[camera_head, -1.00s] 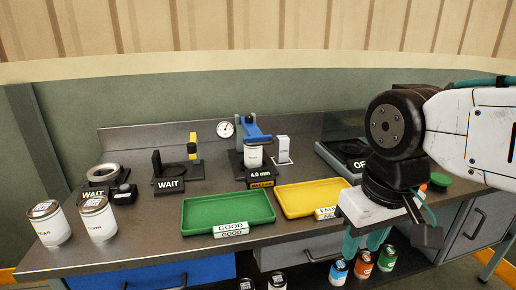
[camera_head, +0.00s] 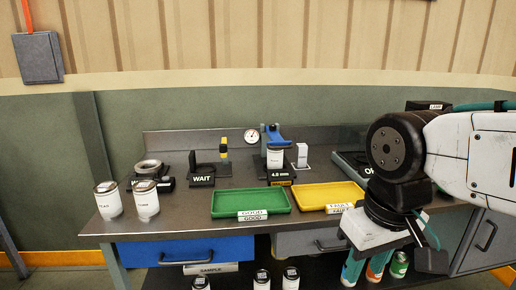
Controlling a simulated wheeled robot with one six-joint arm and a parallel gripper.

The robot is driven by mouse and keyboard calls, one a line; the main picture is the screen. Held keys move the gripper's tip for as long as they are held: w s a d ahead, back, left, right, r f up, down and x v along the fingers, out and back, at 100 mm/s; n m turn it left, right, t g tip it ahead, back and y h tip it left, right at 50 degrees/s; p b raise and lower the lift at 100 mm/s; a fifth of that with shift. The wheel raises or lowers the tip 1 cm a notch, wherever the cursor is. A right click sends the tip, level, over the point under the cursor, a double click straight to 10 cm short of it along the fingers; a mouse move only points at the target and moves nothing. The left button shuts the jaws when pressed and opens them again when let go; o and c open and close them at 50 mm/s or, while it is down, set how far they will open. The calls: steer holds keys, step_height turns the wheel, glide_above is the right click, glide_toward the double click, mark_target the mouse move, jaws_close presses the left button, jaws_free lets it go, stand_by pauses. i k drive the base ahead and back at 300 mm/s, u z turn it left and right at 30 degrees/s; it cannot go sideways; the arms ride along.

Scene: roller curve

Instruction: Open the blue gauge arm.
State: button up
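The blue gauge arm (camera_head: 274,135) is on the gauge stand at the back middle of the bench, beside a round white dial (camera_head: 251,135). It lies above a white can (camera_head: 275,158) standing in the stand; whether it touches the can is too small to tell. A black base with a 4.0 mm label (camera_head: 280,175) is in front of the can. My gripper (camera_head: 366,264) points down at the lower right, in front of the bench and well away from the blue arm. Its teal fingers look apart with nothing between them, though coloured cans behind partly confuse the view.
A green tray (camera_head: 222,206) and a yellow tray (camera_head: 312,197) lie in front of the gauge. Two white cans (camera_head: 107,201) (camera_head: 146,201) stand at the left. A WAIT stand (camera_head: 203,177) is left of the gauge. More cans (camera_head: 262,280) are below the bench.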

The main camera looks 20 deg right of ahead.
mark_target(276, 142)
steer(key=i, duration=1)
steer(key=z, duration=0.85)
